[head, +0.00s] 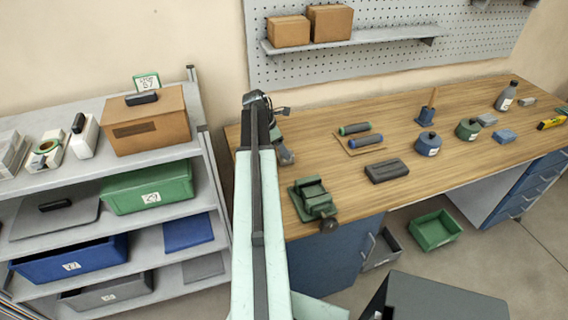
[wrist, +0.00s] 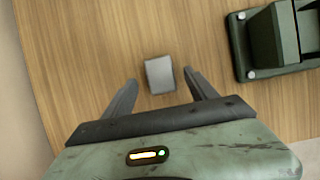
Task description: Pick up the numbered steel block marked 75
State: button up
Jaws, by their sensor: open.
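A small grey metal block (wrist: 160,74) lies on the wooden workbench in the wrist view. No number can be read on its visible face. My gripper (wrist: 160,84) is open above the bench, with one finger to the left of the block and one to the right. The block sits between the fingertips in the picture, apart from both. The block is not visible there, hidden behind my arm or gripper.
A green vise (head: 314,200) stands at the bench's front left; it also shows at the right of the wrist view (wrist: 262,45). A shelf unit (head: 70,180) stands left. The wood around the block is clear.

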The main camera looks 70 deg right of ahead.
jog(key=b+x, duration=0.1)
jog(key=x, duration=0.1)
jog(key=shift+f, duration=0.25)
jog(key=shift+r, duration=0.15)
jog(key=shift+s, duration=0.1)
grip_shut()
jog(key=shift+r, duration=0.15)
